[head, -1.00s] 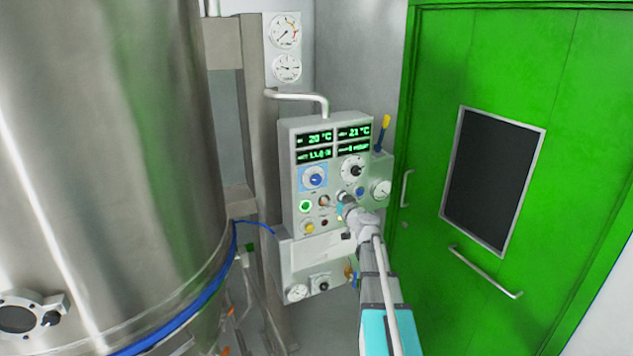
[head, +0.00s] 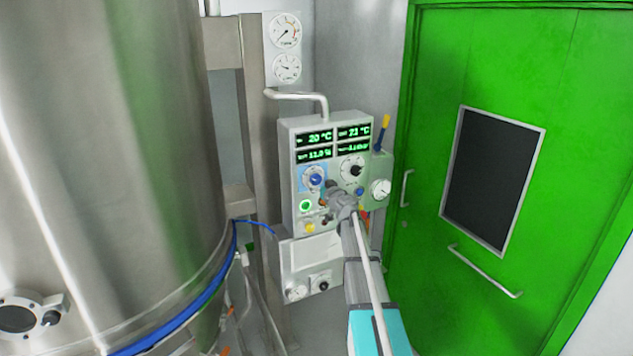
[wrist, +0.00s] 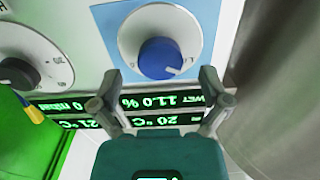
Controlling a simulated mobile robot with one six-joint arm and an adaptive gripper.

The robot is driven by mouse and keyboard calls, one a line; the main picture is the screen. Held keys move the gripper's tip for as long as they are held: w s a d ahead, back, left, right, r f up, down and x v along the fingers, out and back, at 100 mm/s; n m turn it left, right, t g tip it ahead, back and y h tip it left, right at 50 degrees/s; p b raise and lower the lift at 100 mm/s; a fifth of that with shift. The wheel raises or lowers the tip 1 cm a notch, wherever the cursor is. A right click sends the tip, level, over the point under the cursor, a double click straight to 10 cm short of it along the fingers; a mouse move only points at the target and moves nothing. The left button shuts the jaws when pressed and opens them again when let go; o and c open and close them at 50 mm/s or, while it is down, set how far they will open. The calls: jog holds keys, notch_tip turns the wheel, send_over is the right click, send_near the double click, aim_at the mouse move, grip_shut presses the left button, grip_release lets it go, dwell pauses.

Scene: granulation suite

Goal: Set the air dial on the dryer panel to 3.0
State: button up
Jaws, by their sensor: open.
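The dryer panel (head: 291,208) is a pale grey box beside the steel vessel. A blue knob (head: 316,180) with a white pointer mark sits on a white dial plate with a blue surround; it also shows in the wrist view (wrist: 160,57). A second dial with a black knob (head: 354,170) is to its right; it also shows in the wrist view (wrist: 18,74). I cannot read which is labelled air. My gripper (head: 331,187) is just below and right of the blue knob. In the inverted wrist view, my open fingers (wrist: 160,77) are empty and apart from the knob.
Green displays (head: 333,144) are above the dials. A lit green button (head: 306,206) and a yellow knob (head: 309,227) are below. A yellow-handled lever (head: 384,131) and a gauge (head: 380,189) are at the right. The green door (head: 430,160) is beyond; the steel vessel (head: 110,170) fills the left.

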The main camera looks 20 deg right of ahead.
jog(key=shift+w, duration=1.35)
jog(key=c, duration=1.1)
jog(key=shift+c, duration=0.2)
